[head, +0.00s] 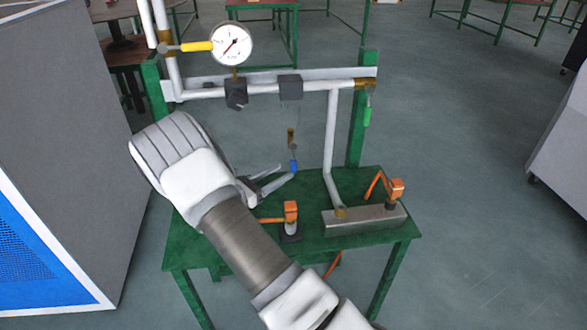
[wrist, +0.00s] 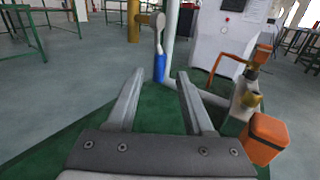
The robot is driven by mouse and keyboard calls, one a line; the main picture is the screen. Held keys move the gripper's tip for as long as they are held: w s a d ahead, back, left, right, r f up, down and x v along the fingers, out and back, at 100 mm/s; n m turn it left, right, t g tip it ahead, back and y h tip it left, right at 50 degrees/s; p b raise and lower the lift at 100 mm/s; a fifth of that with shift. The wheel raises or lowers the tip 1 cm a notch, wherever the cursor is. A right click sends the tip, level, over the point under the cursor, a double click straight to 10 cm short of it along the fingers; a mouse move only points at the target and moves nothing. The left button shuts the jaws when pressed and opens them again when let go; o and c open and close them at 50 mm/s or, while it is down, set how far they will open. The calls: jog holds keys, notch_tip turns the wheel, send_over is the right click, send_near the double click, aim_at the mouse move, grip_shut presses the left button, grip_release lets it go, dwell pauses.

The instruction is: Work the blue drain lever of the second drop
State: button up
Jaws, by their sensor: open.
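The blue drain lever (head: 293,166) hangs below a small brass valve (head: 291,136) in the middle of the head view, over the green table. In the wrist view the blue lever (wrist: 159,66) stands out ahead, between the lines of my two fingers and beyond their tips. My gripper (head: 287,173) is open and empty, with its fingertips close to the blue lever in the head view. I cannot tell whether a finger touches it. The wrist view shows my gripper (wrist: 159,76) with a wide gap between its fingers.
The green table (head: 385,232) bears an orange-handled valve (head: 290,212) and a metal block (head: 350,220) with another orange handle (head: 396,187). A green lever (head: 367,116) hangs at right. A pressure gauge (head: 232,44) and yellow lever (head: 197,46) sit by the white pipe (head: 208,92).

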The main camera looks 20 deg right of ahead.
aim_at(294, 165)
jog(key=b+x, duration=0.1)
jog(key=x, duration=0.5)
grip_shut()
dwell(1.3)
